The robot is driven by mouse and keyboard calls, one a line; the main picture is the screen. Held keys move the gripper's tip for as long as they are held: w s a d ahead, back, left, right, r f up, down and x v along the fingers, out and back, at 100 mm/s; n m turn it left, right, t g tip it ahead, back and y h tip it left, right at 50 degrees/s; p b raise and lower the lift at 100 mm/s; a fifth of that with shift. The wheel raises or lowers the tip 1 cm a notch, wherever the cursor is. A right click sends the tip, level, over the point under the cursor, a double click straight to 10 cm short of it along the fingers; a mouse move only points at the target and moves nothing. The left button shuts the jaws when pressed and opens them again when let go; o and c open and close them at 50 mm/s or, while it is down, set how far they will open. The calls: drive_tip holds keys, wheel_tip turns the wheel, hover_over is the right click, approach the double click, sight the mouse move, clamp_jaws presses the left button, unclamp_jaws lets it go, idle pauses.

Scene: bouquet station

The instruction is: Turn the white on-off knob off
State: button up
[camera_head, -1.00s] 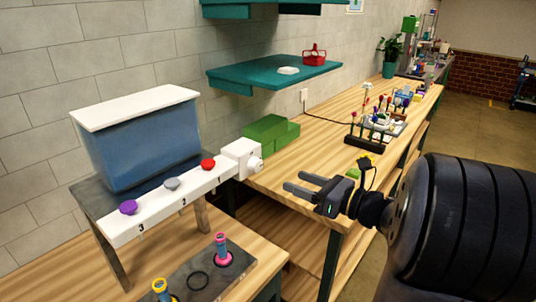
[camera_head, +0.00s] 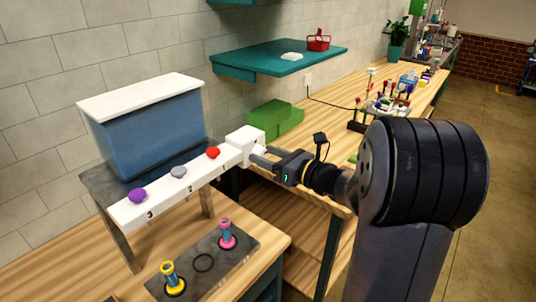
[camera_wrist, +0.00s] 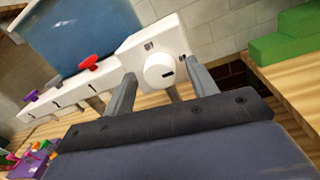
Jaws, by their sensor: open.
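The white on-off knob (camera_wrist: 158,70) is a round disc with a dark slot mark on the front of a white box (camera_head: 243,141) at the right end of the white valve bar. In the wrist view the knob sits between the two fingers of my gripper (camera_wrist: 160,90). The fingers are open and stand apart on either side of it. In the head view my gripper (camera_head: 262,157) reaches from the right up to the box, and its fingers hide most of the knob. I cannot tell whether either finger touches it.
A red knob (camera_head: 213,152), a grey knob (camera_head: 178,172) and a purple knob (camera_head: 137,195) sit along the bar, below a blue tank (camera_head: 150,135). Green blocks (camera_head: 275,120) lie behind the box. Pink and yellow nozzles (camera_head: 227,235) stand on the bench in front.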

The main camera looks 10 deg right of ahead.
drive_tip(key=c, duration=1)
drive_tip(key=shift+f+n+b, duration=0.15)
drive_tip(key=shift+n+b, duration=0.25)
drive_tip(key=shift+b, duration=0.3)
drive_tip(key=n+h+b, duration=0.1)
drive_tip(key=n+b, duration=1.5)
drive_tip(key=b, duration=0.6)
drive_tip(key=shift+s+a, duration=0.1)
drive_tip(key=shift+a, duration=0.05)
drive_tip(key=shift+r+n+b, duration=0.2)
drive_tip(key=shift+n+b, duration=0.1)
